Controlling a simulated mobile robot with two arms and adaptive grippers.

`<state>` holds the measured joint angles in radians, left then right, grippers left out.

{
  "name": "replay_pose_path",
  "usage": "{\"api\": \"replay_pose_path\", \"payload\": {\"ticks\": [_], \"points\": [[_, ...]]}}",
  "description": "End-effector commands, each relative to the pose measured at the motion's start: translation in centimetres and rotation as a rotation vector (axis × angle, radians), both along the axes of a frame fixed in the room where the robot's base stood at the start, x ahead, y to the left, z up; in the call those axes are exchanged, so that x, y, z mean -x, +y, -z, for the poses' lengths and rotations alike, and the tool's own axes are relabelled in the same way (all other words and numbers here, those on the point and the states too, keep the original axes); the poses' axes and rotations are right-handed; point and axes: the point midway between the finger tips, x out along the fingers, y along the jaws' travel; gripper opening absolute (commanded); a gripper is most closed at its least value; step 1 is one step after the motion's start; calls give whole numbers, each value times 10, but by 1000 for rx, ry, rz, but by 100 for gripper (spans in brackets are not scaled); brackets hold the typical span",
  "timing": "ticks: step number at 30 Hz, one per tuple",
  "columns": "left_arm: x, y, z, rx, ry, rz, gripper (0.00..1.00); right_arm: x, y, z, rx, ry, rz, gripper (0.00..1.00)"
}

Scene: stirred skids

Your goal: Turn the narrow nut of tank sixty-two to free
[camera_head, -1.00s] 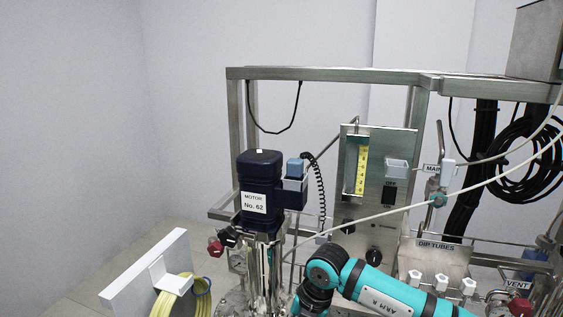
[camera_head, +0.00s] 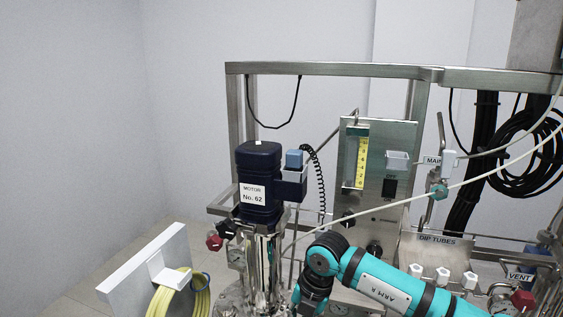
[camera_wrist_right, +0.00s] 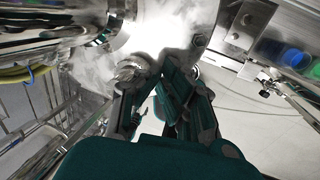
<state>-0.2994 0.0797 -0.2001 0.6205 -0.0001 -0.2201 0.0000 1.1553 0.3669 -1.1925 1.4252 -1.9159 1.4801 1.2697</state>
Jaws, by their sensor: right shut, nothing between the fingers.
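The tank sixty-two motor (camera_head: 258,170) is dark blue and carries a "MOTOR No. 62" label (camera_head: 252,194). It stands upright on a shiny metal column (camera_head: 262,258). My right arm reaches in at the lower right of the head view; its gripper is below that picture. In the right wrist view my right gripper (camera_wrist_right: 155,76) is shut and empty, close to shiny metal fittings. A rounded metal fitting (camera_wrist_right: 130,68) is beside the left finger, and a small hex-like metal piece (camera_wrist_right: 199,42) is beyond the right one. I cannot tell which is the narrow nut. My left gripper is not in view.
A steel frame (camera_head: 330,69) spans the back. A control panel (camera_head: 376,170) with a yellow scale stands right of the motor. A pale hose (camera_head: 400,207) crosses in front. A white bracket (camera_head: 150,270) with yellow hose (camera_head: 180,300) is at lower left. Red knobs (camera_head: 214,242) stick out nearby.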

Motion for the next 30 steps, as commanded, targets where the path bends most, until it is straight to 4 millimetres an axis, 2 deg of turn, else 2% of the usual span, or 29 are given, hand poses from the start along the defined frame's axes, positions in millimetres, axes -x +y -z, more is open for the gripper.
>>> {"api": "replay_pose_path", "payload": {"ticks": [12,27,30], "points": [[0,0,1,0,1,0,56,-1,-7,-4,-3,-1,-2,0],[1,0,-27,0,1,0,56,-1,-7,-59,-2,-1,-1,0],[1,0,-27,0,1,0,56,0,-8,-61,-2,0,-1,0]]}}
